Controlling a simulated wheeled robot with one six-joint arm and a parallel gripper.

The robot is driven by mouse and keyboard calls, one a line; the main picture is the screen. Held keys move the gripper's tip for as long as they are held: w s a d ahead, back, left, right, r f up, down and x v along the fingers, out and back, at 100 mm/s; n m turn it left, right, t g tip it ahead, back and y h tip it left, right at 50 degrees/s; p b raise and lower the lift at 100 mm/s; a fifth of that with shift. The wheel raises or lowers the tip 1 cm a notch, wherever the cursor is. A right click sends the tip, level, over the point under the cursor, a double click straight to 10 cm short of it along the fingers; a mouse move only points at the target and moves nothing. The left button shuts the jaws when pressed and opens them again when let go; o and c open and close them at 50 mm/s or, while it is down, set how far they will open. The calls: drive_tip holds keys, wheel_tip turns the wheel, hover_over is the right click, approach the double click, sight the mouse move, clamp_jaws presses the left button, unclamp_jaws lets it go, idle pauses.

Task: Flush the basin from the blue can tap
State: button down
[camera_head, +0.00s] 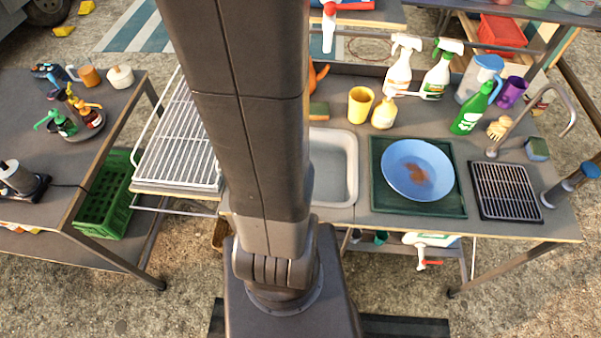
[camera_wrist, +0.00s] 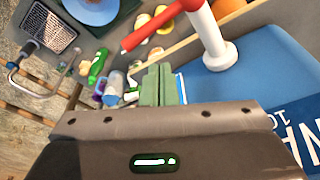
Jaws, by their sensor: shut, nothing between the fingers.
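The grey-white basin (camera_head: 347,170) is set in the bench in the head view, its left side hidden behind my arm. The blue can (camera_wrist: 262,62) with white lettering fills the right of the wrist view. Its white tap (camera_wrist: 207,38) has a red lever (camera_wrist: 150,34) pointing left; the tap also shows at the top of the head view (camera_head: 328,32). My gripper (camera_wrist: 160,82) has its green-grey fingers together and empty, beside the can's left edge in the wrist view. I cannot tell whether they touch it. The gripper is hidden in the head view.
A blue plate (camera_head: 410,163) with a brown stain lies on a green tray (camera_head: 384,205) right of the basin. Spray bottles (camera_head: 400,70), a yellow cup (camera_head: 360,103) and a green bottle (camera_head: 470,110) stand behind. A white drying rack (camera_head: 178,140) is left of my arm.

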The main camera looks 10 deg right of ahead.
wheel_tip(320, 180, down, 4)
drive_tip(key=shift+r+b, duration=0.1)
drive_tip(key=shift+b, duration=0.95)
drive_tip(key=shift+s+a+b, duration=0.6)
drive_tip(key=shift+s+a, duration=0.7)
drive_tip(key=shift+s, duration=1.85)
drive_tip(key=r+p, duration=0.4)
drive_tip(key=shift+w+r, duration=0.2)
drive_tip(key=shift+r, duration=0.1)
